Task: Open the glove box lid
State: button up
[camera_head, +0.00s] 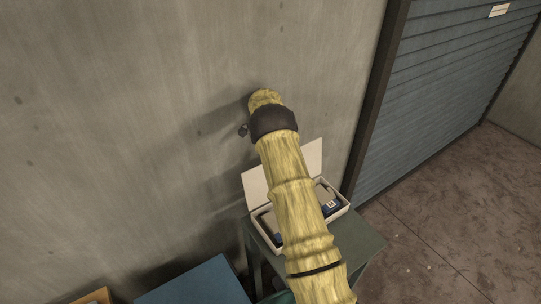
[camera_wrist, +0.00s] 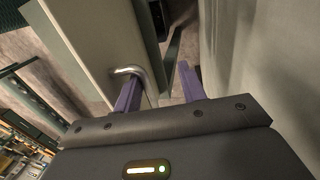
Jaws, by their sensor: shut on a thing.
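In the wrist view, a pale panel (camera_wrist: 88,40) with a curved silver handle (camera_wrist: 130,71) stands at the left of my gripper (camera_wrist: 158,88). It looks like a lid, seen close up. The exact contact is hard to see. In the head view, a white box (camera_head: 341,210) with an upright lid (camera_head: 309,157) stands open beyond my yellow arm. I cannot tell whether this lid is the pale panel. My arm hides part of the box; my fingers do not show there.
The box stands on a grey-green table (camera_head: 362,243) beside a concrete wall (camera_head: 150,120). A blue surface (camera_head: 197,284) lies at the lower left. A ribbed shutter (camera_head: 440,100) is at the right, with open floor (camera_head: 460,215) in front.

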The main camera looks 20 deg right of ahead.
jog(key=shift+w+a+r, duration=0.1)
jog(key=shift+w+r, duration=0.15)
notch_tip(320, 180, up, 7)
jog(key=w+b, duration=0.1)
jog(key=b, duration=0.1)
jog(key=shift+b, duration=0.3)
jog(key=shift+s+a, duration=0.1)
jog(key=s+a+n+t+b, duration=0.1)
jog(key=s+a+n, duration=0.2)
jog(key=s, duration=0.8)
jog(key=s+a+n+t+b, duration=0.1)
jog(key=s+a+n+t, duration=0.1)
jog(key=s+a+n, duration=0.2)
jog(key=s+a+f+n+t+b, duration=0.1)
jog(key=s+a+n, duration=0.2)
jog(key=s+n, duration=0.5)
jog(key=s, duration=0.9)
jog(key=shift+s+a+t, duration=0.4)
